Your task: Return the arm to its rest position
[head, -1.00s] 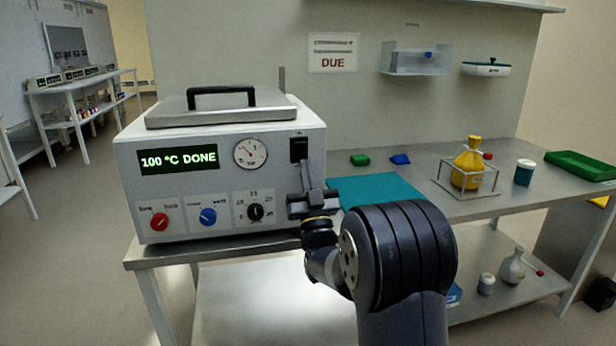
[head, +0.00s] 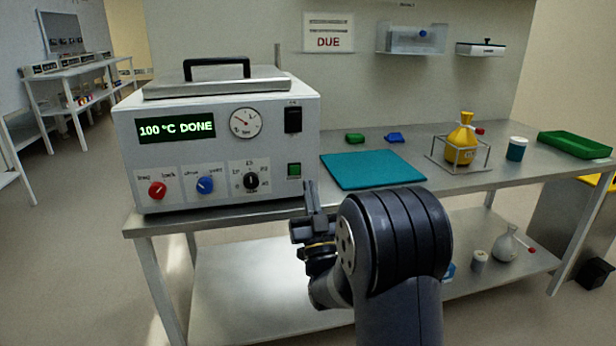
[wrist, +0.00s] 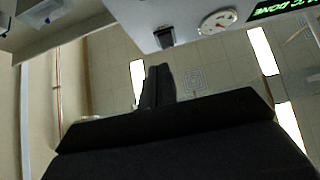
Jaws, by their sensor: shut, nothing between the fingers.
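My gripper (head: 310,196) is shut and empty, in front of the machine's lower right corner and the bench's front edge. In the wrist view the closed fingers (wrist: 158,86) show dark in the middle. The machine (head: 215,193) is a white box with a grey lid, and its display (head: 175,130) reads "100 °C DONE". Its black switch (head: 293,119) and green button (head: 294,170) are on the right of its front, above the gripper. My arm is bent at the lower middle of the head view.
The steel bench (head: 460,183) carries a teal mat (head: 370,170), a green block (head: 355,138), a blue block (head: 394,137), a yellow flask (head: 461,145) in a wire stand, a teal-labelled jar (head: 517,149) and a green tray (head: 575,145). A lower shelf (head: 250,270) lies underneath. Floor at left is open.

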